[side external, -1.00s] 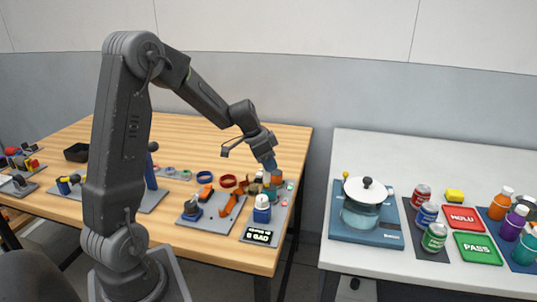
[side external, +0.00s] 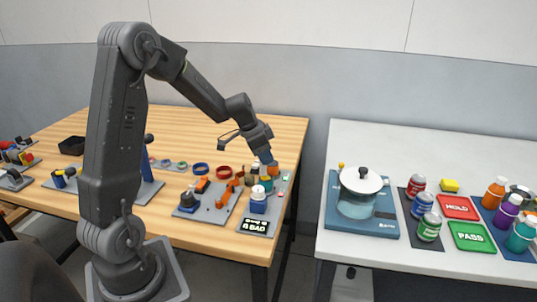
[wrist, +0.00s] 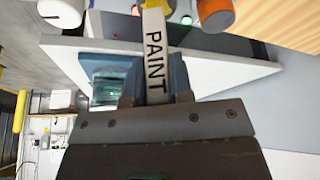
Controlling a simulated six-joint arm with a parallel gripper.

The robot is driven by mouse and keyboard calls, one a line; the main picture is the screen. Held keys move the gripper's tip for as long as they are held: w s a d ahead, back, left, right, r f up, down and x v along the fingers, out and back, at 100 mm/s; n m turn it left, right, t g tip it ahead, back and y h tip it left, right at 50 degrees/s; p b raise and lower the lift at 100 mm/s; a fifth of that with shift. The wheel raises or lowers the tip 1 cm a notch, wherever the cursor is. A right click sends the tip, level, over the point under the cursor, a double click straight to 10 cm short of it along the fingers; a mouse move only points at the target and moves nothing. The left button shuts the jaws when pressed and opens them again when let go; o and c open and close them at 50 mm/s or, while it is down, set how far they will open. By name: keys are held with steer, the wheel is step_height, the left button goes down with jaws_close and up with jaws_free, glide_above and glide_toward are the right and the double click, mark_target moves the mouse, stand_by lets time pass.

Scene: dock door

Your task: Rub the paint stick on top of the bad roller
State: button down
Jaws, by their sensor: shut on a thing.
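My gripper (wrist: 153,78) is shut on the paint stick (wrist: 154,50), a pale stick marked "PAINT" that points away from the jaws in the wrist view. In the side external view my gripper (side external: 266,159) points down over the grey plate at the right end of the wooden table, close to an orange cylinder (side external: 273,169). In the wrist view a white-and-grey cylinder (wrist: 62,12) lies left of the stick and an orange one (wrist: 215,14) lies right. The stick's far end is cut off by the frame. I cannot tell which is the bad roller, or whether the stick touches it.
A sign reading "BAD" (side external: 257,226) lies at the plate's front, before a white-and-blue container (side external: 258,198). A plate with orange parts (side external: 208,200) is to the left. A gap separates the white table (side external: 340,150), which holds a lidded pot (side external: 361,181).

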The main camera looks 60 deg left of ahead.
steer(key=shift+r, duration=4.05)
